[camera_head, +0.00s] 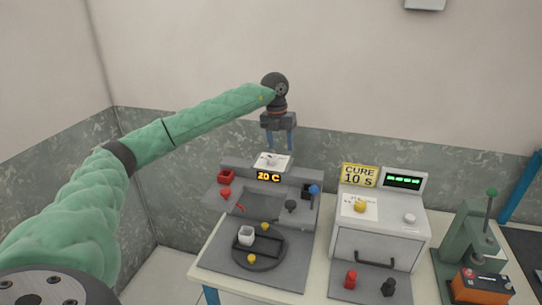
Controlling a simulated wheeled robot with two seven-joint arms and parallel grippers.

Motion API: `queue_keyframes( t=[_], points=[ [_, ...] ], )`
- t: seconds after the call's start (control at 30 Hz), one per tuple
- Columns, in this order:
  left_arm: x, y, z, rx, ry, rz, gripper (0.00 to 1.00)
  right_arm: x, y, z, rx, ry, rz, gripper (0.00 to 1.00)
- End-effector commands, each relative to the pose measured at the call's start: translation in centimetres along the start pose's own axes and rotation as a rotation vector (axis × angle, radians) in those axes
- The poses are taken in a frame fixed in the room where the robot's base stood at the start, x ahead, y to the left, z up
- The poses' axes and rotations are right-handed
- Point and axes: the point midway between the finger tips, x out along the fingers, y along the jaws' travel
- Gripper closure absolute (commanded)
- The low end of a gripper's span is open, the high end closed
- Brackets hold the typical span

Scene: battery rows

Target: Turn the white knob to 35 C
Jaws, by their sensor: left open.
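The white knob (271,160) sits on a white dial plate on top of the grey machine (230,168) at the left of the table. The display (268,177) just below it reads 20 C in yellow. My left gripper (279,145) points down above the dial plate, with its two blue fingers apart and nothing seen between them. The fingertips look close to the knob, but I cannot tell how far above it they are. The knob's pointer is too small to read. My right gripper is not in view.
A grey oven (377,245) with a yellow knob (360,207), a smaller white knob (409,218) and a CURE 10 S sign (359,175) stands to the right. A green press (474,240) and an orange battery (481,285) are farther right. A white cup (246,235) stands on the round plate (272,262).

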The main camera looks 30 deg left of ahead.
Motion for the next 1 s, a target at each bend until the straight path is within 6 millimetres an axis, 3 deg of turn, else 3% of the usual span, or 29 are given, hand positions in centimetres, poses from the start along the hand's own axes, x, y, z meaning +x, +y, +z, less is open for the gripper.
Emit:
queue_keyframes(
  t=[0.1, 0.27, 0.37, 0.8, 1.0],
  points=[
    [-1.7, 2.5, 0.2, -0.041, 0.004, 0.071, 0.48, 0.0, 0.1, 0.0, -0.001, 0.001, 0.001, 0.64],
    [-1.9, 3.5, 0.2, -0.057, 0.01, 0.098, 0.48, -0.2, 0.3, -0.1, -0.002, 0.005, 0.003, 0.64],
    [-1.2, 3.5, 0.2, -0.056, 0.011, 0.098, 0.48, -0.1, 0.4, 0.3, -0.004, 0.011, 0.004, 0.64],
    [4.2, 4.0, 0.1, -0.056, 0.011, 0.095, 0.48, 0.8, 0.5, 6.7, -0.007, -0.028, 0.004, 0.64],
    [5.5, 4.0, 0.1, -0.056, 0.01, 0.094, 0.48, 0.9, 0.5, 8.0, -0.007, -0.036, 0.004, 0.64]
  ],
)
